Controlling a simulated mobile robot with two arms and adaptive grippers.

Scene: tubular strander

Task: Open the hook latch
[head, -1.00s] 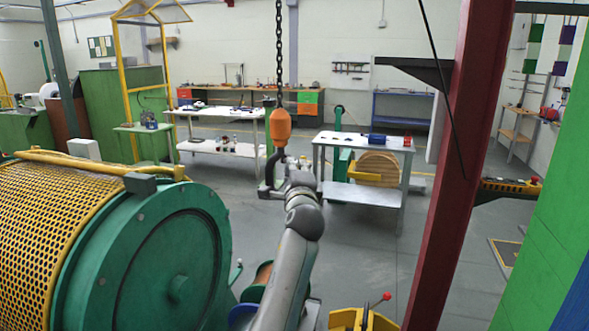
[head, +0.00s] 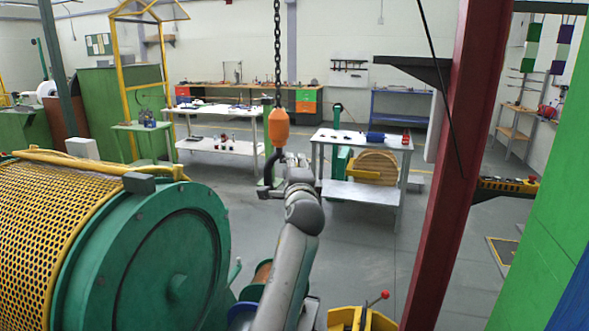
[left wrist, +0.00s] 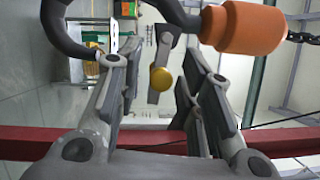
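A dark hook (head: 267,180) hangs under an orange block (head: 279,127) on a chain in the head view. In the left wrist view the curved hook (left wrist: 62,35) fills the top left and the orange block (left wrist: 243,27) the top right. The latch (left wrist: 162,50) is a grey bar with a yellow round knob (left wrist: 161,79) at its end. My left gripper (left wrist: 157,72) is open, its fingers on either side of the knob in that view; I cannot tell whether they touch it. In the head view my left gripper (head: 290,162) is beside the hook. My right gripper is not in view.
A green drum (head: 150,270) with a yellow mesh guard (head: 50,220) stands at the left. A red column (head: 450,180) rises at the right. Two work tables, one of them the nearer table (head: 360,190), stand behind the hook. Open floor lies around the hook.

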